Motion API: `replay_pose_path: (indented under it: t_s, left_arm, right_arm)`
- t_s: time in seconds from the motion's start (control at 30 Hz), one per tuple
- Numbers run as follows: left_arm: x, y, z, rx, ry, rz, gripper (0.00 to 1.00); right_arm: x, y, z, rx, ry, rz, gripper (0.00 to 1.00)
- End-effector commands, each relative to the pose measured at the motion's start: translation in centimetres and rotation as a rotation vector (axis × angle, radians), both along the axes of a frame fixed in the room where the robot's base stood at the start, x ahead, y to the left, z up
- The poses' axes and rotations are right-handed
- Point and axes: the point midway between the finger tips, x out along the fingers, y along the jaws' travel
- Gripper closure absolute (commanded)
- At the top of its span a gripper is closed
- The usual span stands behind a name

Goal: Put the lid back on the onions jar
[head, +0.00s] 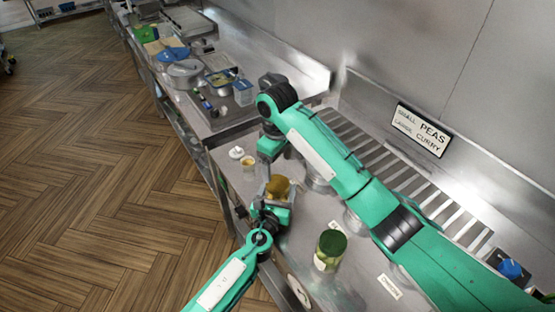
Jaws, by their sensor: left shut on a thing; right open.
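My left gripper (270,212) comes up from the lower left and is shut on a golden-brown jar-like thing (278,187), near the counter's front edge. I cannot tell whether its golden top is a lid or bare contents, nor whether it is the onions jar. My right gripper (270,150) is open and points down just behind and above that thing, partly hidden by its own arm. A small white knobbed piece (236,153) lies on the counter to the left, beside a small pot with yellowish contents (248,164). A jar with a dark green lid (331,243) stands upright at the right front.
The steel counter (305,235) has free room between the held thing and the green-lidded jar. Metal containers (318,182) stand under my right arm. Pots and tubs (186,72) crowd the far end. A wall sign (421,128) reads small peas, large curry.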

Motion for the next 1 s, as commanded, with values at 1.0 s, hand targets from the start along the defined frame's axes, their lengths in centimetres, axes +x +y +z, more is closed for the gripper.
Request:
replay_pose_path:
  t_s: [1.0]
  left_arm:
    - [0.0,0.0,0.0,-0.001,0.001,-0.001,0.94]
  right_arm:
    - [-0.1,-0.1,-7.2,-0.001,0.002,0.0,0.25]
